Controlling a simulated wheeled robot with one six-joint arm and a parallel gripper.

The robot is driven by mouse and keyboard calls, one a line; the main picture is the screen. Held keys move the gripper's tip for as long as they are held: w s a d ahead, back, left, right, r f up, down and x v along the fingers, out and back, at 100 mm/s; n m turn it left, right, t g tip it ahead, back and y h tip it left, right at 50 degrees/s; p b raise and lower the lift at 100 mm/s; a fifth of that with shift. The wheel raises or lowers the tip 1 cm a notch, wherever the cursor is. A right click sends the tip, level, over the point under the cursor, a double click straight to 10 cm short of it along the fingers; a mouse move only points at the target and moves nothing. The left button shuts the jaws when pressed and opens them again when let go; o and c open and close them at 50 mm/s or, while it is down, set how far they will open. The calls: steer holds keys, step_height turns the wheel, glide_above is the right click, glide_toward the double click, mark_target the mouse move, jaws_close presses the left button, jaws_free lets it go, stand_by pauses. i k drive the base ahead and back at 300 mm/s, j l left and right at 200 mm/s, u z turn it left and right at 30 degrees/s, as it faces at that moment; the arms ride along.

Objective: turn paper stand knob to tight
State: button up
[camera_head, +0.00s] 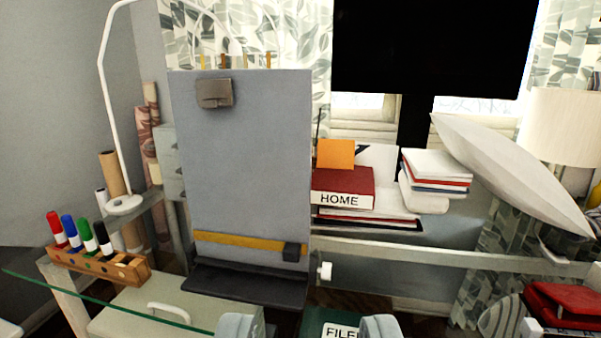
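The paper stand (240,150) is an upright grey board with a clip (214,93) near its top and a dark ledge (245,285) at its foot. A yellow bar (235,241) crosses its lower part, with a small dark block (293,252) at the right end. A small white knob (325,271) sticks out just right of the board's lower edge. I cannot tell whether it is tight or loose. My gripper (310,326) shows as two grey fingertips spread wide at the bottom edge. It is open, empty, and apart from the stand and the knob.
A glass edge (120,303) runs across the lower left. A wooden marker holder (98,264) stands at left. Books, including a red HOME book (342,192), lie behind the knob at right. A green FILE item (335,331) shows between my fingers. A lamp (563,125) stands far right.

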mark_target(326, 272)
steer(key=i+j+z, duration=0.1)
steer(key=j, duration=0.7)
steer(key=i+j+z, duration=0.15)
steer(key=i, duration=0.25)
steer(key=i+j+z, duration=0.15)
steer(key=i+j, duration=0.15)
